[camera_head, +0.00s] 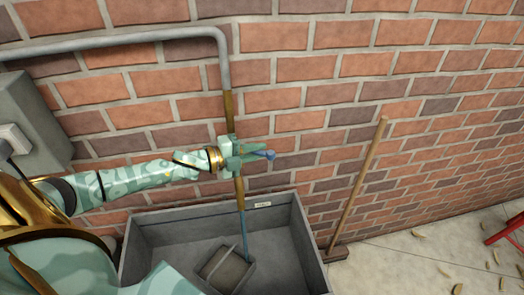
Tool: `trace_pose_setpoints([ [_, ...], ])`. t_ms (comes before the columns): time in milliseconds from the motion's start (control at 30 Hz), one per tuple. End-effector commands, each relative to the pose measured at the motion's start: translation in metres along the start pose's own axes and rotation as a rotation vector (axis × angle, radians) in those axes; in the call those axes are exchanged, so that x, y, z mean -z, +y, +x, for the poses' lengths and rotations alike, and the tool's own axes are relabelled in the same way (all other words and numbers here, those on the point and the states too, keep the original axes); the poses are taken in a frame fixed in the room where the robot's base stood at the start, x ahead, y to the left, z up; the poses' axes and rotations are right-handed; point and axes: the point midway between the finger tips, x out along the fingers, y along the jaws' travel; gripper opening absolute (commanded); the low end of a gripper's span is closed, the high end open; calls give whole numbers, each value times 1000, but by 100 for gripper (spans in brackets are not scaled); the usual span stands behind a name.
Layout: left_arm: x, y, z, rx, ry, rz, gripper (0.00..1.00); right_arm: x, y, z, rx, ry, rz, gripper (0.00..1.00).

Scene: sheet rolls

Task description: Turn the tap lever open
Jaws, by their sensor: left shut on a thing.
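The tap is on a brass-coloured pipe (238,190) that comes down the brick wall above a grey sink. Its blue lever (262,154) sticks out to the right of the pipe, with a rounded tip. My left gripper (248,153) is at the tap and shut on the lever; its fingers hide the lever's inner part and the tap body. A thin blue stream (242,224) shows below the pipe, running down towards a small container in the sink. My right gripper is not in view.
The grey sink (297,240) stands against the wall with a small square container (226,268) inside. A broom (358,185) leans on the wall to the right. A grey box (28,115) is on the wall at left. Leaves litter the floor near a red stool (508,230).

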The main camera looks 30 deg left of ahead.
Motion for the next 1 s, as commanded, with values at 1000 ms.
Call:
trace_pose_setpoints([
  [1000, 9, 4, -12, -34, 226, 32, 24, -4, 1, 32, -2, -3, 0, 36],
])
